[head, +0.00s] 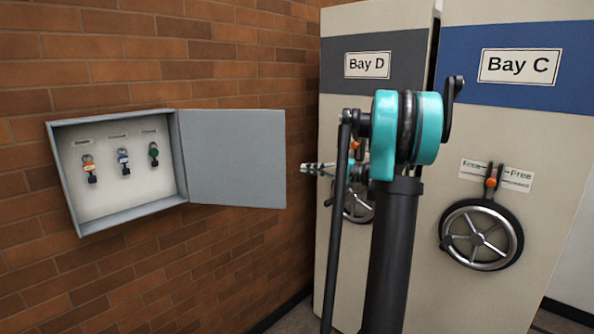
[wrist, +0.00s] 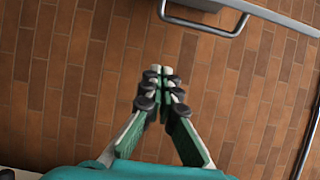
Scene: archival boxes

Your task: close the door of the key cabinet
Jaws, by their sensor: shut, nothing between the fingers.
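The grey key cabinet (head: 130,216) is fixed to the brick wall at the left of the head view. Its door (head: 232,158) is hinged on the right side and stands wide open, swung out to the right. Inside hang three keys with orange (head: 89,167), blue (head: 123,161) and green (head: 153,153) tags under small labels. My gripper (head: 308,168) is just right of the door's free edge in the head view, partly hidden by my arm; I cannot tell if they touch. In the wrist view my gripper (wrist: 162,72) is shut and empty, with brick behind it.
Tall beige shelving units marked Bay D (head: 367,65) and Bay C (head: 520,65) stand at the right, with handwheels (head: 481,234) on their fronts. A grey curved handle-like bar (wrist: 205,28) shows at the top of the wrist view. The wall below the cabinet is clear.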

